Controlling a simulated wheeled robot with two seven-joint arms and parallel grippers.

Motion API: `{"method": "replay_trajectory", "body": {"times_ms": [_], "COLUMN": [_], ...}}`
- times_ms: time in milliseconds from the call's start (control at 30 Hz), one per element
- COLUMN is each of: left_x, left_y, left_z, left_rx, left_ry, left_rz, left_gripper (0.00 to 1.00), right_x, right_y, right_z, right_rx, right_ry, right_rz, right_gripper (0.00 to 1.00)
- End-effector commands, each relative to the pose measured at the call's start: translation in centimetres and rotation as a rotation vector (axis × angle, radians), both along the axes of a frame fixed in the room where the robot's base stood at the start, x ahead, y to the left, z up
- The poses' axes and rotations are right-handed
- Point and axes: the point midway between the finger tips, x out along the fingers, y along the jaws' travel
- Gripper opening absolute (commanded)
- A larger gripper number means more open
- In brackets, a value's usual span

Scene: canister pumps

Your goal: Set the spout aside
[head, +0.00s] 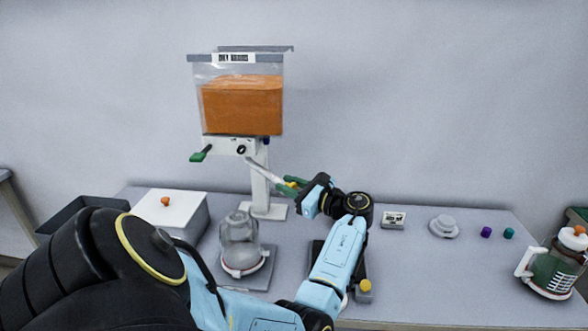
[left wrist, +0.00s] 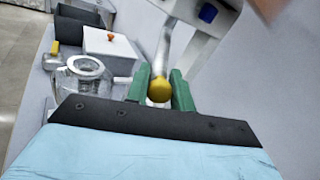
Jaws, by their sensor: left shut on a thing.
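The spout (head: 264,171) is a thin pale tube with a yellow end. It slants from just below the white head of the dispenser down to my left gripper (head: 291,186). The left gripper's green fingers are shut on the yellow end, which also shows between the fingertips in the left wrist view (left wrist: 158,90). I cannot tell whether the spout's upper end touches the dispenser. The dispenser (head: 240,100) is a clear hopper with orange contents on a white stand. My right gripper is not in view.
A glass jar (head: 239,240) stands on a grey plate below the dispenser. A white box (head: 180,208) with an orange knob is left of it. A small card (head: 394,220), a grey lid (head: 444,226), two small caps and a green pitcher (head: 556,265) are right. The right tabletop has free room.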

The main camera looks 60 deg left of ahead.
Motion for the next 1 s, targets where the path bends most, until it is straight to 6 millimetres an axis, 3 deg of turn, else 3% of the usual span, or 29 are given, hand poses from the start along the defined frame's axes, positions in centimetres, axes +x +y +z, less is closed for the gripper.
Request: {"method": "replay_trajectory", "body": {"times_ms": [167, 200, 367, 733, 1000], "left_x": [0.0, 0.0, 0.0, 0.3, 2.2], "left_y": [0.0, 0.0, 0.0, -0.6, -5.5], "left_z": [0.0, 0.0, 0.0, 0.0, 0.0], "left_rx": [0.001, 0.002, 0.002, 0.002, 0.000], "left_ry": [0.000, 0.001, 0.001, 0.001, -0.002], "left_rz": [-0.001, -0.001, -0.002, -0.004, -0.005], "left_gripper": [0.00, 0.25, 0.45, 0.45, 0.45], "right_x": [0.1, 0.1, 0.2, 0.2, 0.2], "right_y": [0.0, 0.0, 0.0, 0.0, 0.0], "right_z": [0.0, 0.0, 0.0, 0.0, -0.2], "right_rx": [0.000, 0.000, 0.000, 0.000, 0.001], "right_ry": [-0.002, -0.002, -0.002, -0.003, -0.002], "right_rz": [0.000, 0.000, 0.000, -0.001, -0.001], "right_gripper": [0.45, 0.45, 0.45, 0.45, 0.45]}}
